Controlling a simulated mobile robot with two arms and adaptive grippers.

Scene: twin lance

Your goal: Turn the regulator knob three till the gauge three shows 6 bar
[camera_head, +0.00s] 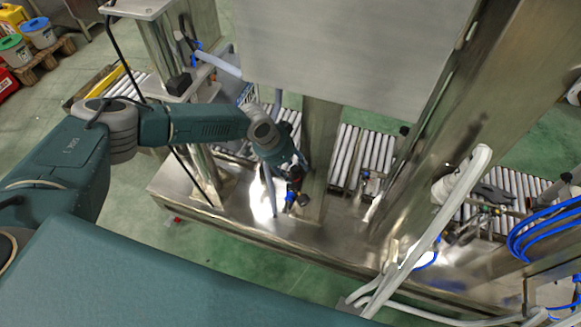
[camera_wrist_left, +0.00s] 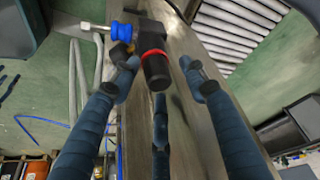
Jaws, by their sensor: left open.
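A black regulator knob (camera_wrist_left: 156,69) with a red ring shows in the left wrist view, below a black body with a blue fitting (camera_wrist_left: 121,31) on its left. I cannot read a number on it. My left gripper (camera_wrist_left: 160,78) is open, its dark blue fingers spread on the left, right and below the knob, with visible gaps and no clear contact. In the head view my left gripper (camera_head: 293,172) is at the steel post, by small fittings with a blue part (camera_head: 303,200). No gauge face or needle is readable. My right gripper does not show.
A steel post (camera_head: 315,150) stands close to my left gripper, on a shiny steel base (camera_head: 240,222). Roller conveyors (camera_head: 362,158) lie behind. White pipes (camera_head: 425,240) and blue hoses (camera_head: 530,235) are at the right. A large grey panel (camera_head: 335,50) hangs above.

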